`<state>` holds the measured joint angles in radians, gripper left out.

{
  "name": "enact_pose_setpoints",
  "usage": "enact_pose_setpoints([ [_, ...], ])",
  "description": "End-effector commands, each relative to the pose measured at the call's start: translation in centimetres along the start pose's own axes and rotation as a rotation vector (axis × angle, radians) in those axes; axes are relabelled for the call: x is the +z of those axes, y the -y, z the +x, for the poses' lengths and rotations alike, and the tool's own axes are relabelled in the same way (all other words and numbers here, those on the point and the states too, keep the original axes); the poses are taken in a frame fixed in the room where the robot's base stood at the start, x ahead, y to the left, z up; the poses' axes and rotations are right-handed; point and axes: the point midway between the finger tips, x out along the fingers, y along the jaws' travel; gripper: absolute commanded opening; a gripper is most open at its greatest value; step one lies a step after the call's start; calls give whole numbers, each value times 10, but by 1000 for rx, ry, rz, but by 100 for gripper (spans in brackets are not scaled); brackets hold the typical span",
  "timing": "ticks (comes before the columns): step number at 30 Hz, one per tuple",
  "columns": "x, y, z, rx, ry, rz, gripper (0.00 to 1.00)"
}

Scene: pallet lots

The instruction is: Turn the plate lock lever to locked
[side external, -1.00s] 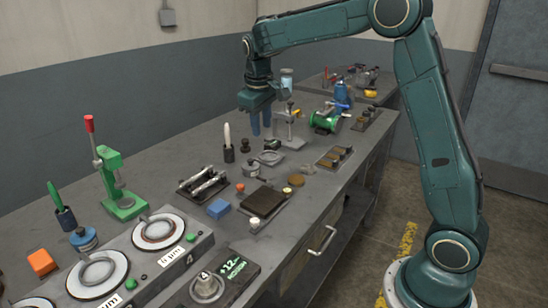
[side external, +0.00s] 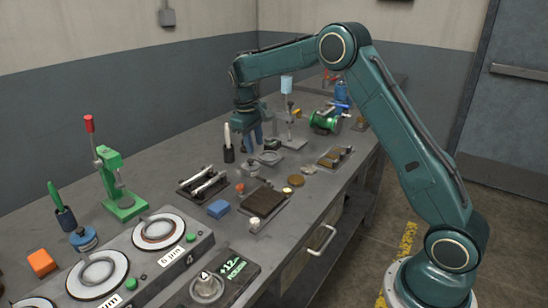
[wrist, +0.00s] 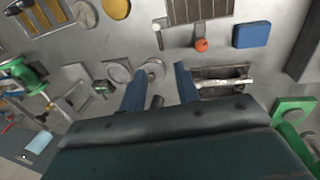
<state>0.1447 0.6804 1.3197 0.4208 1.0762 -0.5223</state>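My gripper (side external: 252,143) is low over the bench's middle, fingers pointing down and apart, with nothing between them. In the wrist view my gripper (wrist: 161,72) is open above a small round grey fitting (wrist: 154,68). A dark ridged plate (side external: 264,202) lies on a grey base nearer the camera, away from my gripper. It also shows at the top of the wrist view (wrist: 200,10). A white-ended rod (wrist: 158,36) and a red-orange knob (wrist: 201,45) are beside it. I cannot tell which small part is the plate lock lever, or its position.
A blue block (side external: 218,208) and a tray with silver bars (side external: 203,184) lie left of the plate. A dark cup with a white tool (side external: 228,152) stands close to my gripper. A green press (side external: 122,190) stands further left. A stand (side external: 290,135) and green machine (side external: 325,122) are right.

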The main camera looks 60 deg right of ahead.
Motion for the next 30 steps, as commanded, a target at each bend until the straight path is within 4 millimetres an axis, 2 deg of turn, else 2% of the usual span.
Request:
enact_pose_setpoints([
  [21,1,0,100,-1,2,0,32],
  [30,0,0,126,-1,0,-1,32],
])
